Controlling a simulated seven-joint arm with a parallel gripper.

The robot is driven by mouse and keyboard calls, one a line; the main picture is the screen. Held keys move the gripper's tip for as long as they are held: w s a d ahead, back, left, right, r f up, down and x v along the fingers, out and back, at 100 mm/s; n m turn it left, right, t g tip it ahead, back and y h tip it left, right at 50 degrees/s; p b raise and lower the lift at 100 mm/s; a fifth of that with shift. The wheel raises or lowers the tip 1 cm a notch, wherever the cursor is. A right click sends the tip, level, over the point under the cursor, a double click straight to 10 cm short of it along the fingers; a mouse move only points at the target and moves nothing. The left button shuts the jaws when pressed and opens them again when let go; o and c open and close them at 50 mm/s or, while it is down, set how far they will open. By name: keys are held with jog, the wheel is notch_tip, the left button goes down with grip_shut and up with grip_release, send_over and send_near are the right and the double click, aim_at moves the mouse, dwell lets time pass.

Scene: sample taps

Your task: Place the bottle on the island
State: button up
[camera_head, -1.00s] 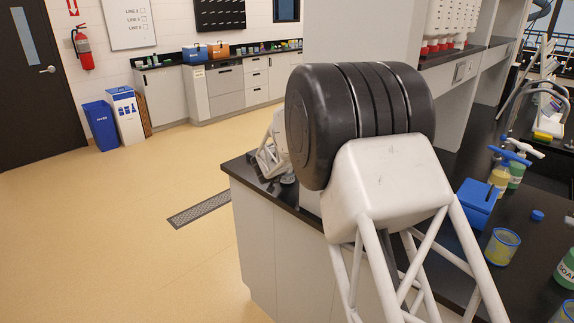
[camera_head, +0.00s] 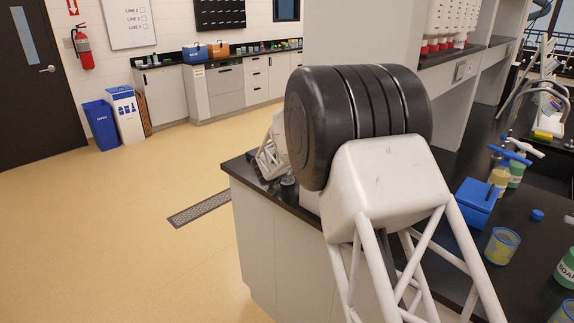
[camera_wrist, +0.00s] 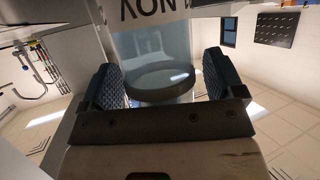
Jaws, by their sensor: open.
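A pale, see-through bottle (camera_wrist: 150,45) with dark upside-down lettering shows in the wrist view, with a round grey end facing my camera. My gripper (camera_wrist: 160,82) is open, with one dark ridged finger on each side of the bottle's round end. Whether either finger touches it is unclear. In the head view my arm hides most of the gripper and bottle. The island (camera_head: 512,212) has a black top and pale grey sides. My white wrist part is over its near left corner, where a small dark, glassy thing (camera_head: 288,186) shows; I cannot tell whether this is the bottle.
On the island's right stand a blue box (camera_head: 477,200), a yellow-stained beaker (camera_head: 502,245), a green-labelled bottle (camera_head: 567,268) and spray bottles (camera_head: 500,178). A grey shelf (camera_head: 355,35) rises behind my arm.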

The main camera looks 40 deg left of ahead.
jog(key=shift+r, duration=0.2)
jog(key=shift+s+d+r, duration=0.2)
jog(key=shift+s+r, duration=0.05)
jog(key=shift+s, duration=0.25)
jog(key=v, duration=1)
jog(key=shift+s+d, duration=0.25)
jog(key=shift+s, duration=0.1)
jog(key=shift+a, duration=0.1)
